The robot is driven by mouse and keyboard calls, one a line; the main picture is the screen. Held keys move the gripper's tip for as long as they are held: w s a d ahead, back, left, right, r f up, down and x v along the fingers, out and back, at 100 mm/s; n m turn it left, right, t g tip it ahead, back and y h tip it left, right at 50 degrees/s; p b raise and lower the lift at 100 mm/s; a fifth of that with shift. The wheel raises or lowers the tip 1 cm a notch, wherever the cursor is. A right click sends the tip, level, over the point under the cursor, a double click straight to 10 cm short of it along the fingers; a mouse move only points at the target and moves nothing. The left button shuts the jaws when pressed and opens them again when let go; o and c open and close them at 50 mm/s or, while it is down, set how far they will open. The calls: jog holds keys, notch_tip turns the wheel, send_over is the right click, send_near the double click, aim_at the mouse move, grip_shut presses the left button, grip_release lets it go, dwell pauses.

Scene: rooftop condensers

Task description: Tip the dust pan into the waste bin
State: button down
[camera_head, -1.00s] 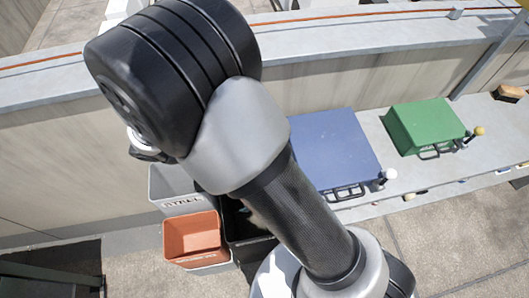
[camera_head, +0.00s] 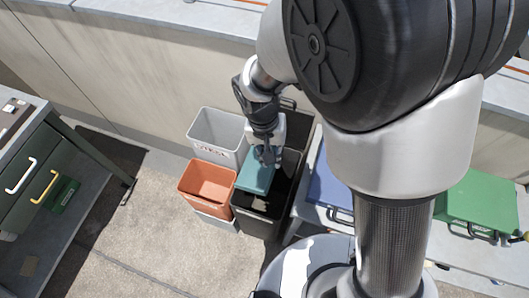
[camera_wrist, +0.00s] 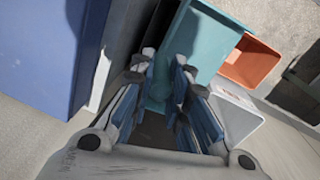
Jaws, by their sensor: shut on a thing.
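The teal dust pan (camera_head: 256,172) hangs over the left part of a black bin (camera_head: 254,222), its handle end toward my gripper. My gripper (camera_head: 267,152) is shut on the pan's handle. In the wrist view the teal pan (camera_wrist: 207,45) extends away beyond my gripper (camera_wrist: 163,72), whose fingers close around its handle. The pan looks slanted, but I cannot tell how steeply, or whether anything is in it. The black bin's inside is dark, and the pan and gripper cover part of its opening.
An orange bin (camera_head: 207,182) stands left of the black one, and a pale grey lettered bin (camera_head: 217,130) stands behind it against the parapet. A blue case (camera_head: 326,185) and a green case (camera_head: 478,203) are to the right. A drawer cabinet (camera_head: 30,170) is at left, with clear floor between.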

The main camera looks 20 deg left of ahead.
jog(key=shift+d+f+y+b, duration=0.25)
jog(key=shift+d+y+b, duration=0.3)
jog(key=shift+y, duration=0.05)
jog(key=shift+d+r+y, duration=0.1)
jog(key=shift+r+y, duration=0.1)
jog(key=shift+y, duration=0.1)
notch_tip(320, 180, up, 4)
jog(key=p, duration=0.3)
jog(key=shift+s, duration=0.1)
